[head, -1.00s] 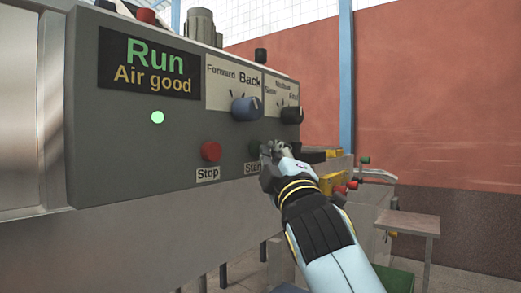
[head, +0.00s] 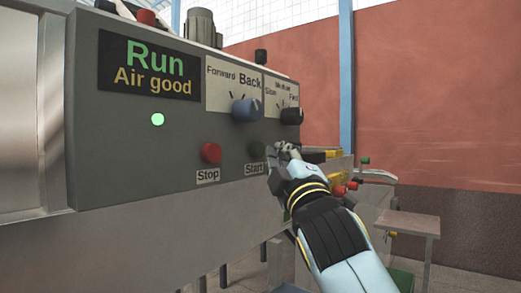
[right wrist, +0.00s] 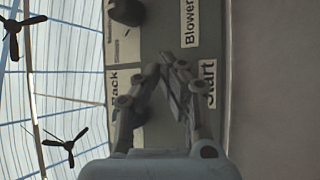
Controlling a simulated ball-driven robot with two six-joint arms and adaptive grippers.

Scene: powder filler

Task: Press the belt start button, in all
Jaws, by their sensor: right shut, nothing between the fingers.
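In the right wrist view the shut fingers (right wrist: 168,72) point at the panel beside the "Start" label (right wrist: 209,84); the button itself does not show there. I cannot tell the exact gap between fingertips and panel. My left gripper is not in view.
A red stop button (head: 211,153) is left of the start button. A blue knob (head: 245,109) and a black knob (head: 291,116) are above. The screen (head: 148,70) reads "Run" and "Air good". A small table (head: 405,224) stands at the right.

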